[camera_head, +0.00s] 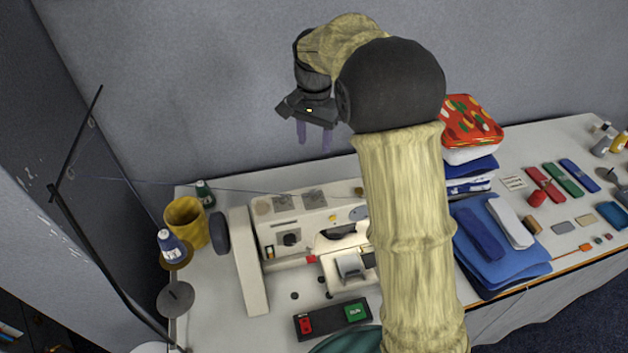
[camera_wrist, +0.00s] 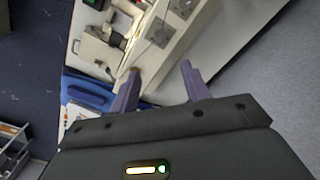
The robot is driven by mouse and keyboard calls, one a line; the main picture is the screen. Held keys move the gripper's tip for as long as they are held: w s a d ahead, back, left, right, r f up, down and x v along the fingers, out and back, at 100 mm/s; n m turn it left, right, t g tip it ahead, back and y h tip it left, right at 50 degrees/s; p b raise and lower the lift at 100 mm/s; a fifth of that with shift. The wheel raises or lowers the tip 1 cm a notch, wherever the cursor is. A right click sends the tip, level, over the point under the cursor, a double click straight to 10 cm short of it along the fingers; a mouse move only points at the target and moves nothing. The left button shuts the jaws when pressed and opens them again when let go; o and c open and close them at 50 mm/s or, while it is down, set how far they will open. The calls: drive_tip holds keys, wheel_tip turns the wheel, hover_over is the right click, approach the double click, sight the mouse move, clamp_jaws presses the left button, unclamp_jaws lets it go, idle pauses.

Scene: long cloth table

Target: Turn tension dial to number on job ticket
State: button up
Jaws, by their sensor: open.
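The white sewing machine (camera_head: 258,222) lies on the table, left of my arm in the head view. A dark knob (camera_head: 290,239) sits on a grey square plate on its body. More grey plates are along its top edge; I cannot tell which is the tension dial or read numbers. A small card with writing (camera_head: 512,183), possibly the job ticket, lies right of my arm, too small to read. My gripper (camera_head: 314,139) is open and empty, raised behind and above the machine. In the wrist view my gripper (camera_wrist: 160,72) has the machine (camera_wrist: 133,48) beyond its fingers.
A yellow cup (camera_head: 184,222) and thread spools stand left of the machine. A red-and-green switch box (camera_head: 333,319) is in front. Folded blue cloth (camera_head: 508,255) and a patterned red bundle (camera_head: 470,121) lie right of my arm. A thin rod stand (camera_head: 69,155) rises at left.

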sight(314, 193)
idle(0.3)
wheel_tip(314, 193, down, 17)
drive_tip(key=p, duration=0.4)
drive_tip(key=shift+r, duration=0.2)
drive_tip(key=shift+w+f, duration=0.1)
drive_tip(key=shift+f, duration=0.3)
drive_tip(key=shift+a, duration=0.1)
drive_tip(key=shift+c, duration=1.1)
drive_tip(key=shift+s+r, duration=0.1)
drive_tip(key=shift+s, duration=0.1)
drive_tip(key=c, duration=0.8)
